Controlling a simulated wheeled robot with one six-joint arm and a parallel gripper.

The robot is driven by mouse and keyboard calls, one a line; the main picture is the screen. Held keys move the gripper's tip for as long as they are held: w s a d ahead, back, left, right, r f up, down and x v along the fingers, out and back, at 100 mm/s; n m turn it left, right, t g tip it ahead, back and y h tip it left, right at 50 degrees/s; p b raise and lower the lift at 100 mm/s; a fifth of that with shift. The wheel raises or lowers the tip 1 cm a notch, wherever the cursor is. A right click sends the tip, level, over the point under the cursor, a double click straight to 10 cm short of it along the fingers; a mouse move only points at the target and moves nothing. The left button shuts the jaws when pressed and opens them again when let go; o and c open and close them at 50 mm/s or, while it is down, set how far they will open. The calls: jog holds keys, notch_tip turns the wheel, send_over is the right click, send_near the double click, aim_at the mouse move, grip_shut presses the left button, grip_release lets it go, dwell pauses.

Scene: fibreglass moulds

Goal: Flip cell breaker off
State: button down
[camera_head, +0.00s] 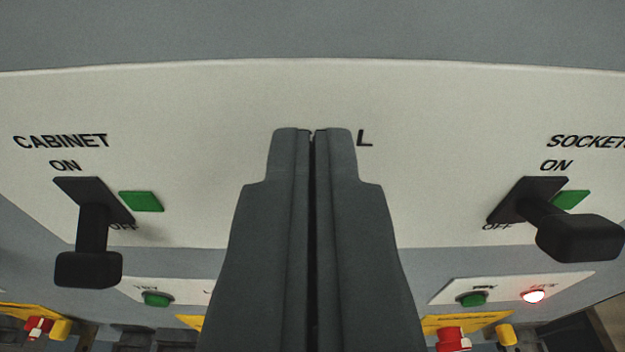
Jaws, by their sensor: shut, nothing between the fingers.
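My gripper (312,135) is shut and empty, its fingers pointing at the white breaker panel (210,100) in the middle of the view. Most of the middle label is hidden behind the fingertips; only a letter "L" (364,139) shows to their right. Any cell breaker lever under that label is hidden by my gripper, so its position and any contact cannot be told.
A black CABINET lever (88,268) with a green marker (141,201) is at left. A black SOCKETS lever (580,238) with a green marker (571,200) juts out at right. Below are green buttons (157,299), a lit red lamp (533,296) and yellow-and-red fittings (452,340).

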jog(key=shift+w+f, duration=0.2)
jog(key=shift+w, duration=0.55)
jog(key=shift+w+f, duration=0.2)
jog(key=shift+w, duration=0.55)
jog(key=shift+s+f, duration=0.45)
jog(key=shift+s, duration=0.05)
jog(key=shift+s+f, duration=0.3)
jog(key=shift+f, duration=0.3)
jog(key=shift+s+f, duration=0.25)
jog(key=shift+f, duration=0.3)
jog(key=shift+s+f+t, duration=0.15)
jog(key=shift+f+t, duration=0.05)
jog(key=shift+t, duration=0.1)
